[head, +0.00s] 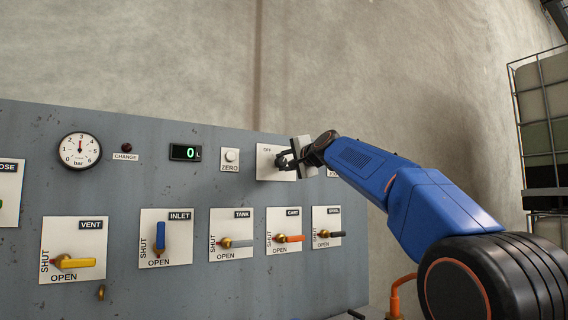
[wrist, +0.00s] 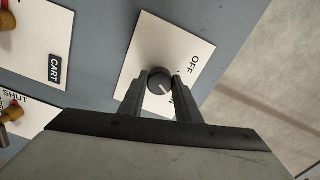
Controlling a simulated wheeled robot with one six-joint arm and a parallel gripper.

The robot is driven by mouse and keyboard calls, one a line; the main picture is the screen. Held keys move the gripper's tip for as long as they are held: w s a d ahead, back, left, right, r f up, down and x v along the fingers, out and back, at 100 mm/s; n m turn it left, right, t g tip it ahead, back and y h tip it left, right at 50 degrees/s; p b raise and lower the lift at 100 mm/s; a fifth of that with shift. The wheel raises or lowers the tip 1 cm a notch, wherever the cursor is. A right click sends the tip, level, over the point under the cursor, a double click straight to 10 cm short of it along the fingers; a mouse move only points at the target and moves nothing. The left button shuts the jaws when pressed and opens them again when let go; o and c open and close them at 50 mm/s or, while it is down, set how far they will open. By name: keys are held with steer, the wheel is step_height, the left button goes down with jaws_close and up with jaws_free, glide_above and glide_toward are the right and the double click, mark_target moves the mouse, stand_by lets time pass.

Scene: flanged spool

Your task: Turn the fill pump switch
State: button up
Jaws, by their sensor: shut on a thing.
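The switch is a round dark knob (wrist: 159,80) with a pale pointer line, on a white plate (wrist: 150,47) marked OFF. In the wrist view my gripper (wrist: 160,88) has one finger on each side of the knob and is shut on it. The pointer line slants toward the lower right of the picture, and a second label beside it is partly hidden by a finger. In the head view my gripper (head: 284,161) reaches the same white plate (head: 266,170) at the panel's upper right and covers most of the knob.
The grey panel (head: 190,200) carries a gauge (head: 80,150), a display (head: 185,153) reading 0 L and a ZERO button (head: 231,156). Several valve levers, including TANK (head: 238,243) and CART (head: 290,238), line the row below. A caged tank (head: 545,130) stands at the far right.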

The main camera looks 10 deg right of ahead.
steer(key=shift+f+m, duration=0.1)
steer(key=shift+m, duration=0.5)
steer(key=o, duration=1.1)
steer(key=shift+d, duration=0.1)
steer(key=shift+c, duration=0.2)
steer(key=v, duration=1.7)
steer(key=shift+s, duration=0.15)
